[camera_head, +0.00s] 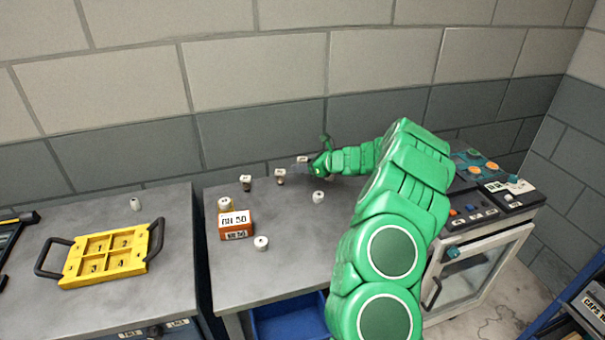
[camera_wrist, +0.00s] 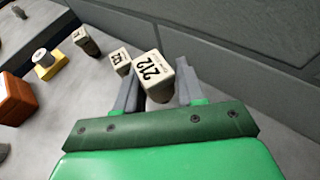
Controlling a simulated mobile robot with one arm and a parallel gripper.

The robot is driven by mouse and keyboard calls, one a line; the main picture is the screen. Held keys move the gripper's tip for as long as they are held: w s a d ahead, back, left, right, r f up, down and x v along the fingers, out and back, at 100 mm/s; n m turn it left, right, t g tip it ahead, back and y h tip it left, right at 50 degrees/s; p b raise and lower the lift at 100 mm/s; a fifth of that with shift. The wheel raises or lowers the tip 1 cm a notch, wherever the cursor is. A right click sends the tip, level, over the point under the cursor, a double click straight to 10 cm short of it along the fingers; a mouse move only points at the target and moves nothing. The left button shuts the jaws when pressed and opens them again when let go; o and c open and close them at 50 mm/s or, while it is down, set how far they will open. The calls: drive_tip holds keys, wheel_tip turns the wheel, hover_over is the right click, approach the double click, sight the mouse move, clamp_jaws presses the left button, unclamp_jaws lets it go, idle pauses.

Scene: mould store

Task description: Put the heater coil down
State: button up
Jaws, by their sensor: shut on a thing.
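My gripper (camera_head: 311,168) is near the back of the grey table. In the wrist view its two fingers (camera_wrist: 160,92) are shut on a small block-like piece with a cream top marked 212 (camera_wrist: 153,68), which I take to be the heater coil. It also shows in the head view (camera_head: 302,160), small, at the fingertips. Its lower part is mostly hidden, and I cannot tell whether it touches the table. Two similar cream-topped pieces with dark lower parts stand to its left, a nearer one (camera_head: 280,175) and a farther one (camera_head: 246,182).
The grey table (camera_head: 285,265) also bears an orange labelled box (camera_head: 235,224) and white cylinders, one at the front (camera_head: 261,243) and one near my arm (camera_head: 318,197). A yellow tray (camera_head: 72,268) is on the left table. An oven-like unit (camera_head: 480,235) stands right. A block wall is close behind.

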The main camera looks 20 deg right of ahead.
drive_tip(key=shift+w+d+f, duration=0.1)
drive_tip(key=shift+w+f, duration=0.25)
drive_tip(key=shift+f, duration=1.55)
drive_tip(key=o, duration=1.1)
drive_tip(key=shift+f, duration=0.1)
